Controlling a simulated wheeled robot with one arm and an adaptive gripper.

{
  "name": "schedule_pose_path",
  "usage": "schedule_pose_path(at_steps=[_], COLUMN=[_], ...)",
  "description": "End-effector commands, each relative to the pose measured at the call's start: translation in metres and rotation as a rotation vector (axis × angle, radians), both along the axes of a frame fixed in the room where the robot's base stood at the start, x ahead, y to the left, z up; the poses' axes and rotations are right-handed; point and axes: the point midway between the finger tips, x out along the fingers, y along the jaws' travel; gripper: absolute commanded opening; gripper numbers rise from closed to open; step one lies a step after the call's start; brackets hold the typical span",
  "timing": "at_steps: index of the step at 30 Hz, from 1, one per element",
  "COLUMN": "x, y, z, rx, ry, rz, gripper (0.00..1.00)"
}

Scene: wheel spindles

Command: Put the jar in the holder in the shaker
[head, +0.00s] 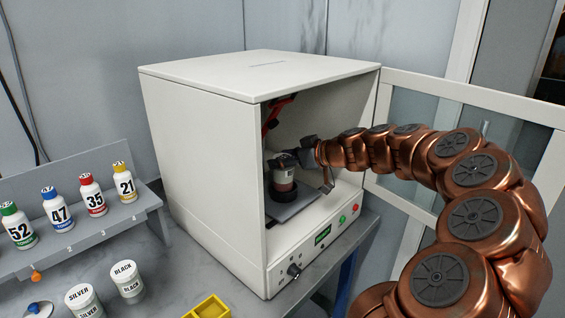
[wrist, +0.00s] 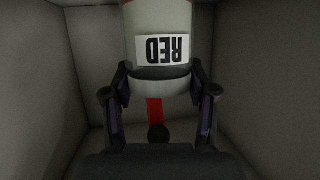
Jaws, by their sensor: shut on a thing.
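The shaker is a white box-shaped cabinet (head: 200,150) with its front open and its door swung out to the right. My gripper (head: 292,160) is inside it, shut on a jar (head: 283,178). In the wrist view the jar (wrist: 158,25) is pale with a label reading RED, upside down in that picture, between my two fingers (wrist: 160,85). In the head view the jar is upright at a dark round holder (head: 281,192) on a grey plate. I cannot tell whether it is fully seated. A red clamp part (head: 277,112) is above and behind.
The open door (head: 470,95) stands at right, behind my arm. A rack (head: 95,235) with several numbered bottles is at left. Jars marked SILVER (head: 84,300) and BLACK (head: 128,282) and a yellow tray (head: 208,308) are on the bench in front.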

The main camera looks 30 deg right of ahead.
Motion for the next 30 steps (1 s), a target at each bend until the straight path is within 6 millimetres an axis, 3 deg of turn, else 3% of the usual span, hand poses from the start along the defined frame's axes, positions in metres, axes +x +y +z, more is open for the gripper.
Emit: schedule_pose_path(at_steps=[6, 18, 19, 26, 30], x=[0.0, 0.0, 0.0, 0.0, 0.0], y=[0.0, 0.0, 0.0, 0.0, 0.0], z=[-0.015, -0.019, -0.019, -0.018, -0.018], rx=[0.001, -0.001, -0.001, -0.001, -0.001], ry=[-0.002, -0.001, -0.001, -0.001, -0.001], rz=[-0.001, -0.001, -0.001, -0.001, -0.001], gripper=[0.12, 0.12, 0.58, 0.82, 0.83])
